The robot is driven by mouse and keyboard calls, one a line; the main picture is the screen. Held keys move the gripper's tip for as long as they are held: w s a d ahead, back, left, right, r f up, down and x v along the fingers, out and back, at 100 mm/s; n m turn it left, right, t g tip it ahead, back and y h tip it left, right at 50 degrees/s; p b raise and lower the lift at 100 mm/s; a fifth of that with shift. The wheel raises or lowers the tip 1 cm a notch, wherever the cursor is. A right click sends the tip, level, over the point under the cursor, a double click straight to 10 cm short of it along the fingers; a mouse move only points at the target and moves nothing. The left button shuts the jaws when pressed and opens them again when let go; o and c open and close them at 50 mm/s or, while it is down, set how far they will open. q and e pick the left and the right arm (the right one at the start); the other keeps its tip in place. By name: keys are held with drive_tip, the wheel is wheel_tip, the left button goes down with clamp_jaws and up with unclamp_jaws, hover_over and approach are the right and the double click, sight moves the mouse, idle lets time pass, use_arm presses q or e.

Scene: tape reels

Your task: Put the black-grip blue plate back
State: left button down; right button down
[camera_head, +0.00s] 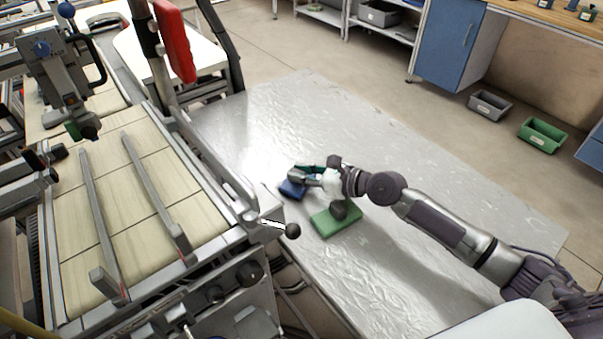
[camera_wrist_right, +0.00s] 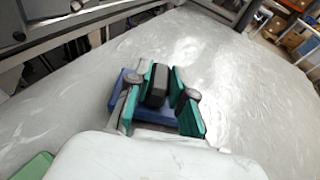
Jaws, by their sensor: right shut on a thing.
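The blue plate (camera_head: 291,189) lies at the left part of the metal table, near the machine's side. It also shows in the right wrist view (camera_wrist_right: 118,90), with its black grip (camera_wrist_right: 157,85) standing up from it. My right gripper (camera_head: 300,174) is at the plate, its green-padded fingers on both sides of the black grip and shut on it. In the right wrist view the gripper (camera_wrist_right: 158,95) hides part of the plate. I cannot tell whether the plate touches the table. My left gripper is not in view.
The machine with a tiled bed (camera_head: 120,210) and ball-ended lever (camera_head: 292,231) stands to the left. The table (camera_head: 420,170) is clear behind and to the right.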

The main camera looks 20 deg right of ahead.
drive_tip(key=shift+f, duration=0.1)
drive_tip(key=shift+f, duration=0.15)
drive_tip(key=c, duration=1)
unclamp_jaws()
drive_tip(key=shift+f, duration=0.15)
drive_tip(key=shift+r, duration=0.2)
drive_tip(key=b+v, duration=0.1)
drive_tip(key=v, duration=0.9)
drive_tip(key=shift+s+d+r, duration=0.1)
drive_tip(key=shift+s+d, duration=0.1)
drive_tip(key=shift+s, duration=0.1)
drive_tip(key=shift+s+d+r+b, duration=0.3)
drive_tip(key=shift+s+d, duration=0.1)
drive_tip(key=shift+s, duration=0.05)
drive_tip(key=shift+r, duration=0.1)
